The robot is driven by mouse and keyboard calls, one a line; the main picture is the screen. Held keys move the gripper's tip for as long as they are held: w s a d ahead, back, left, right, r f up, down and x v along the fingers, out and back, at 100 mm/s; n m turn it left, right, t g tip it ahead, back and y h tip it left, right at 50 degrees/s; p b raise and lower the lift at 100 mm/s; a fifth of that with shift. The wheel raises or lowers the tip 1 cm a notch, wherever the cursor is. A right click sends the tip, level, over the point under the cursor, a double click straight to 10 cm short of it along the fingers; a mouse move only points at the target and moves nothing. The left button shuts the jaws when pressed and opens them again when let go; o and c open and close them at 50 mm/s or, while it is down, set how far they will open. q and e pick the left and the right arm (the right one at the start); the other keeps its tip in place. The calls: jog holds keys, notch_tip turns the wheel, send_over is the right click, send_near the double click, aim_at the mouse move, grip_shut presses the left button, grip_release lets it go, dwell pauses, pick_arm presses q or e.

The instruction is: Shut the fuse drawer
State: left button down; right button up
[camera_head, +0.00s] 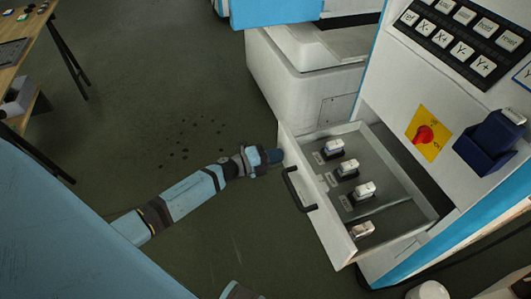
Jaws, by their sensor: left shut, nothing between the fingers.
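The fuse drawer (318,225) stands pulled out of the white machine cabinet. Its white front panel faces left and carries a black bar handle (297,190). Several white fuses stand in a row on the grey drawer floor. My left gripper (276,156) is shut and empty. Its tip is at the outer face of the drawer front, near the far end and beyond the handle. I cannot tell whether it touches the panel. My right gripper is not in view.
A red rotary switch (425,134) on a yellow plate, a dark blue holder (489,143) and a key panel (463,38) are on the cabinet. A white machine base (295,92) stands behind the drawer. A wooden table (22,50) is far left.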

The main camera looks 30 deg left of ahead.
pick_arm(q)
jog(key=shift+w+d, duration=0.1)
dwell(0.3)
jog(key=b, duration=0.8)
send_over(357, 142)
jog(key=v, duration=0.6)
jog(key=shift+w+d+f, duration=0.1)
jog(key=shift+f, duration=0.1)
jog(key=b+x, duration=0.1)
jog(key=x, duration=0.2)
jog(key=shift+b, duration=0.3)
jog(key=shift+b+x, duration=0.45)
jog(key=shift+x, duration=0.5)
jog(key=shift+w+d+r, duration=0.1)
jog(key=shift+w+d, duration=0.1)
jog(key=shift+w, duration=0.05)
jog(key=shift+r, duration=0.3)
jog(key=shift+w+r, duration=0.1)
jog(key=shift+r, duration=0.05)
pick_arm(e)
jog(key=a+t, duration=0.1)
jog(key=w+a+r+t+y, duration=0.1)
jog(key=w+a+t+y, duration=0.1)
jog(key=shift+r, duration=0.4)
